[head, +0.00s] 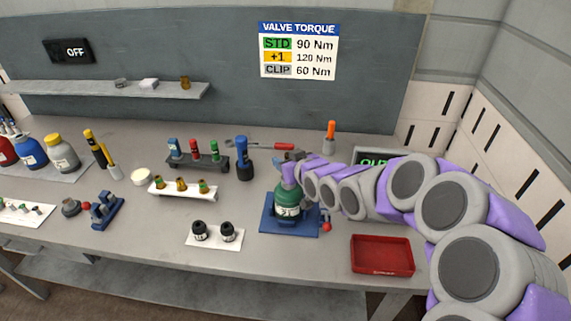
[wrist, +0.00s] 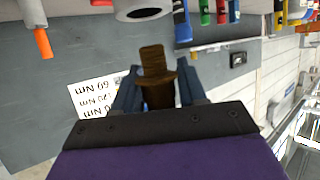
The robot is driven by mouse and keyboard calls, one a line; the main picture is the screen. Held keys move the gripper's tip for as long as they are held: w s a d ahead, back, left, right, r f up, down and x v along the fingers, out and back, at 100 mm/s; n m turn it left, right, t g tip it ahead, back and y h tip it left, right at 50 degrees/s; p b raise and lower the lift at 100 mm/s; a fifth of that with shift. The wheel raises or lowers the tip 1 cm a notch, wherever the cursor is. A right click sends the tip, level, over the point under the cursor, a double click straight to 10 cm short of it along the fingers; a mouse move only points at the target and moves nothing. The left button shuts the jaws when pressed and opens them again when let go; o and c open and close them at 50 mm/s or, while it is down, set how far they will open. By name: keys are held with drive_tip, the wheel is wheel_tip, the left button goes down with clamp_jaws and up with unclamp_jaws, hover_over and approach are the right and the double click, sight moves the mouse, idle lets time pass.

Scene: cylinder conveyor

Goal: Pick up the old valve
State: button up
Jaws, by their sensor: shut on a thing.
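My gripper (wrist: 158,88) is shut on a brown, brass-coloured valve (wrist: 154,72) in the wrist view. The valve's narrower end points away from the palm and shows free of any socket. In the head view, my gripper (head: 290,162) is just above the green cylinder (head: 287,198), and the valve is too small or hidden to make out there. The cylinder stands upright in a blue holder (head: 270,226) on the bench. A pale ring with a dark opening (wrist: 145,12) shows beyond the valve in the wrist view, apart from it.
A red tray (head: 382,267) lies to the right. Two black round parts (head: 213,231) sit on a white mat to the left. A white rack (head: 183,193) holds brass-coloured valves, with coloured tools (head: 197,152) behind. A wall sign (head: 297,52) lists valve torques.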

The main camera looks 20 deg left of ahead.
drive_tip(key=s+d+b, duration=0.1)
drive_tip(key=s+d, duration=0.3)
drive_tip(key=s, duration=0.2)
drive_tip(key=s+d+r+b, duration=0.1)
drive_tip(key=s+d, duration=0.3)
drive_tip(key=s, duration=0.3)
drive_tip(key=shift+s+b, duration=0.3)
drive_tip(key=shift+b, duration=0.05)
